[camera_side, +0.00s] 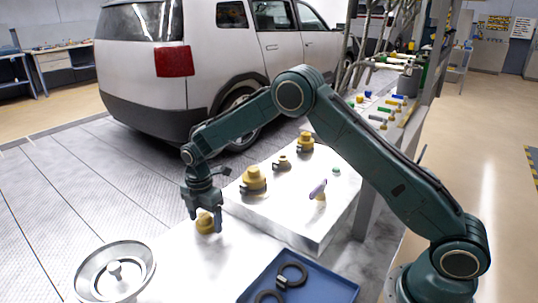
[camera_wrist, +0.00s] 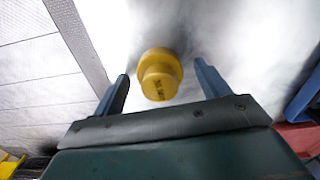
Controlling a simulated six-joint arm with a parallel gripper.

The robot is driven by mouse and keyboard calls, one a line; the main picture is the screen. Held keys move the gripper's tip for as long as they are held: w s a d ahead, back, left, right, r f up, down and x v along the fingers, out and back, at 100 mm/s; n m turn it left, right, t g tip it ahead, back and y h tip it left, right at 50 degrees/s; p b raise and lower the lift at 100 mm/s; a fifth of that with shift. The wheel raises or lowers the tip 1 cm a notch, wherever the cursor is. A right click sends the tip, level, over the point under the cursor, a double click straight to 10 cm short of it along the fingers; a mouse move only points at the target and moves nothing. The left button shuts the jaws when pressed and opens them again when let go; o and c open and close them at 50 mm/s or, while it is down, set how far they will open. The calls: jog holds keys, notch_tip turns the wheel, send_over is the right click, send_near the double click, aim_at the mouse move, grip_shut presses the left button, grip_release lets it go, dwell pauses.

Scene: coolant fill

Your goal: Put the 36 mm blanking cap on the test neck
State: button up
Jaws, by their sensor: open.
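A yellow stepped cap (camera_side: 204,225) sits on the bright work surface below my gripper (camera_side: 206,220). In the wrist view, the same yellow cap (camera_wrist: 159,72) stands between and slightly beyond my two blue fingers, with dark lettering on it too small to read. My gripper (camera_wrist: 162,70) is open, with visible gaps on both sides of the cap. On the raised block stand a large yellow-topped fitting (camera_side: 254,180), a smaller one (camera_side: 283,162) and another (camera_side: 305,143) at the back. I cannot tell which of these is the test neck.
A blue tray (camera_side: 335,289) with black rings (camera_side: 291,274) lies at the front. A round metal funnel or dish (camera_side: 134,286) is at the front left. A purple-handled item (camera_side: 318,188) stands on the raised block (camera_side: 292,210). A silver car (camera_side: 130,65) stands behind.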

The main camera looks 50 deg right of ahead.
aim_at(205, 214)
jog(key=c, duration=1)
jog(key=shift+c, duration=0.2)
jog(key=shift+r, duration=0.2)
notch_tip(205, 214, up, 20)
jog(key=shift+f, duration=0.15)
dwell(0.4)
jog(key=s+d+f+m, duration=0.1)
jog(key=s+d+m, duration=0.1)
jog(key=d, duration=1.3)
jog(key=s+d+f+m, duration=0.2)
jog(key=d+m, duration=0.3)
jog(key=d, duration=1.1)
jog(key=shift+s, duration=0.15)
jog(key=shift+d, duration=0.1)
